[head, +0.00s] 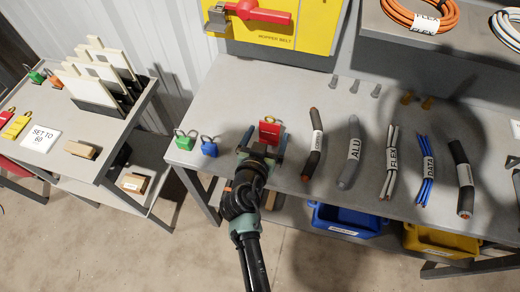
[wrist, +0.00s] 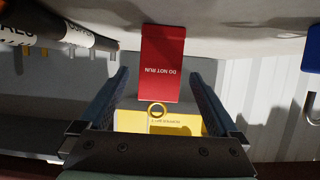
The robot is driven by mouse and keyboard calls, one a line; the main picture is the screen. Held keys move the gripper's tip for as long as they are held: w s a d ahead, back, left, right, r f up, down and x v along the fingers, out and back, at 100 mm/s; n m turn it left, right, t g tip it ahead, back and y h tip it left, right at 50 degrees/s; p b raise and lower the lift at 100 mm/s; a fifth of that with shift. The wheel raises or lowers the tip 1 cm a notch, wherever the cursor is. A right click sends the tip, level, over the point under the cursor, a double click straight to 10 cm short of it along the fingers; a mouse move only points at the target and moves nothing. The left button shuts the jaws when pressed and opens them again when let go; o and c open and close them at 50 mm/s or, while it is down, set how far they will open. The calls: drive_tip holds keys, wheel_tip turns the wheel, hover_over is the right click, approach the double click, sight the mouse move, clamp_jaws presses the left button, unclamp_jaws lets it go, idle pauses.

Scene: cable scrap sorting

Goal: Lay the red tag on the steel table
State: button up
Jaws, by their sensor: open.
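The red tag (head: 269,131), marked DO NOT RUN, is at the front part of the steel table (head: 240,90), left of the cable pieces. It has a yellow ring at its top end. The wrist view looks upside down; there the tag (wrist: 162,65) appears upright rather than flat, its lower end against the table top (wrist: 240,18). I cannot tell whether that end touches the table. My gripper (head: 264,138) is open, with one finger on each side of the tag. In the wrist view (wrist: 155,100) gaps show between the tag and both fingers.
A green padlock (head: 185,141) and a blue padlock (head: 209,147) lie left of my gripper. A dark cable piece (head: 313,150) lies close on the right, with several more beyond. The yellow hopper panel (head: 285,25) stands behind. The table top behind the tag is clear.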

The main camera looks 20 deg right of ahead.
drive_tip(key=v, duration=1.1)
drive_tip(key=w+a+r+n+t+y, duration=0.1)
drive_tip(key=w+a+r+t+y, duration=0.25)
drive_tip(key=r, duration=1.15)
drive_tip(key=w+a+r+t, duration=0.35)
drive_tip(key=w+r, duration=0.25)
drive_tip(key=r, duration=1)
drive_tip(key=s+a+r+n+t+y, duration=0.1)
drive_tip(key=s+r, duration=0.5)
drive_tip(key=r, duration=0.7)
drive_tip(key=s+a+r+n+t+y, duration=0.1)
drive_tip(key=s+r+n+t+y, duration=0.2)
drive_tip(key=s+r+t, duration=0.4)
wheel_tip(320, 180, up, 7)
drive_tip(key=shift+a+r+n+t+b, duration=0.1)
drive_tip(key=shift+a+n+t+b, duration=0.15)
drive_tip(key=shift+n+t+b, duration=0.45)
